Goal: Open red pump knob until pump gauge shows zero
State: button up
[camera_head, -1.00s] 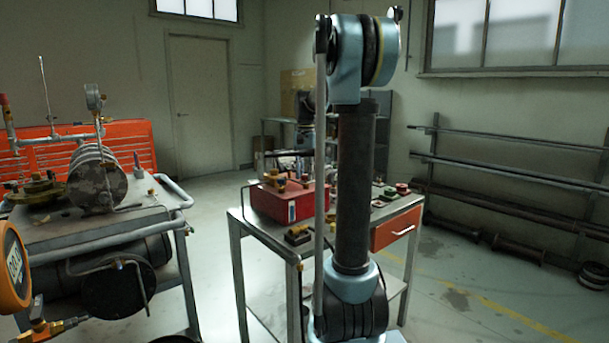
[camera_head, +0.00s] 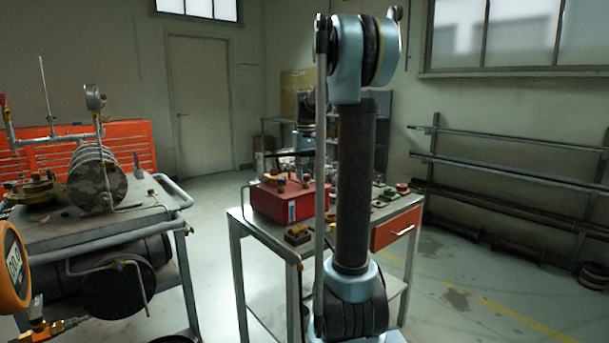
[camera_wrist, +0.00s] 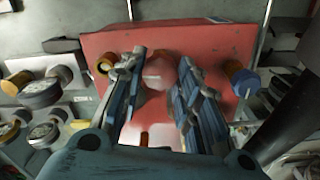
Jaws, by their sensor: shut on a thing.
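The red pump box (camera_head: 283,203) stands on the metal cart in the head view and fills the top of the wrist view (camera_wrist: 225,40). In the wrist view, my gripper (camera_wrist: 161,60) has its two fingers on either side of a rounded red knob (camera_wrist: 157,76) on the box, shut on it. The fingers hide the knob's sides. In the head view my arm's links cover part of the cart, and my gripper cannot be made out clearly. An orange digital gauge (camera_head: 13,262) is cut off at the left edge; its reading is too small to tell.
Brass fittings (camera_wrist: 105,63) flank the knob in the wrist view. Several round fittings lie at the left (camera_wrist: 42,93). The cart (camera_head: 236,228) has an orange drawer (camera_head: 396,229). A pipe rig bench (camera_head: 100,236) stands at the left. The floor between bench and cart is clear.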

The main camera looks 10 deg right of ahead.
jog(key=shift+n, duration=0.7)
jog(key=shift+w, duration=0.1)
jog(key=o, duration=1.1)
notch_tip(320, 180, up, 12)
jog(key=shift+f, duration=0.1)
